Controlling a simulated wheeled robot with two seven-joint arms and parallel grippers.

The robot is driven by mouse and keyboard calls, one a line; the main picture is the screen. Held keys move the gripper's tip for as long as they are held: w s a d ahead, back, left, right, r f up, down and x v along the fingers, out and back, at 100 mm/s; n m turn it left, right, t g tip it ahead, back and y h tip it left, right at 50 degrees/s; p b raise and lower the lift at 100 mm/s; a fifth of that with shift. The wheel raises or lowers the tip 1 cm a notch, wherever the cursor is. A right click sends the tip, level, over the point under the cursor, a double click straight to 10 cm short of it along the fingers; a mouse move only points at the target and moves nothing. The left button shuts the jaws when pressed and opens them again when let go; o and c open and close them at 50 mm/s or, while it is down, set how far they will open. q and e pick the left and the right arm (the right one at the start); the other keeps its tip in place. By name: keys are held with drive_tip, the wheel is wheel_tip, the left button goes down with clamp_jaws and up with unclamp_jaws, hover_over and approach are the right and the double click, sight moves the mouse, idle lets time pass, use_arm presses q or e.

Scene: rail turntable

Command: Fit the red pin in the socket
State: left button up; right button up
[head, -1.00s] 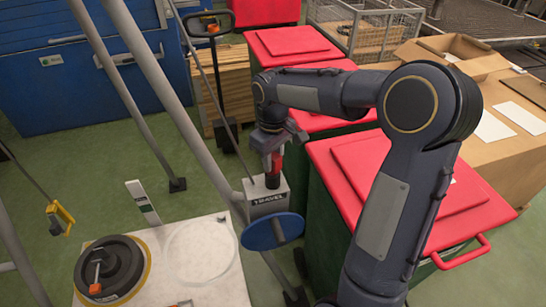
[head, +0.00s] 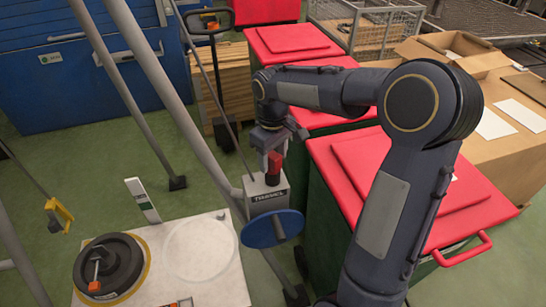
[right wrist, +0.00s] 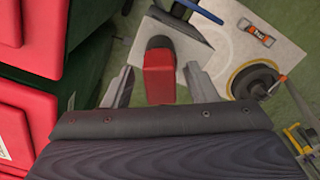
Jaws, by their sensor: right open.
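The red pin (head: 275,164) stands roughly upright on top of the grey socket block (head: 270,199), its dark lower end at the block's top face. How deep it sits in the socket cannot be seen. My right gripper (head: 277,146) is just above the pin, open. In the right wrist view the red pin (right wrist: 159,78) lies between the two spread fingers, with a gap on each side. The socket opening is hidden under the pin. My left gripper is not in view.
A blue disc (head: 272,229) is on the block's front. Grey tripod legs (head: 162,95) stand to the left. A white plate (head: 227,283) carries a black round part (head: 108,266). Red-lidded bins (head: 420,180) stand close on the right.

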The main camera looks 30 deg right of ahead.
wheel_tip(320, 180, up, 7)
drive_tip(key=shift+r, duration=0.2)
idle(0.7)
drive_tip(key=shift+s, duration=0.1)
drive_tip(key=s+a+f+m+t+y, duration=0.2)
drive_tip(key=s+a, duration=0.1)
drive_tip(key=s, duration=0.7)
drive_tip(key=s+a+f+m+t+y, duration=0.1)
drive_tip(key=s+a+f+m+t, duration=0.1)
drive_tip(key=s, duration=0.9)
drive_tip(key=shift+s+a+f+m+t+y, duration=0.2)
drive_tip(key=shift+a+f+m+t+y, duration=0.2)
drive_tip(key=shift+a+t, duration=0.55)
drive_tip(key=shift+s+a+f, duration=0.2)
drive_tip(key=shift+a, duration=0.05)
drive_tip(key=shift+c, duration=0.2)
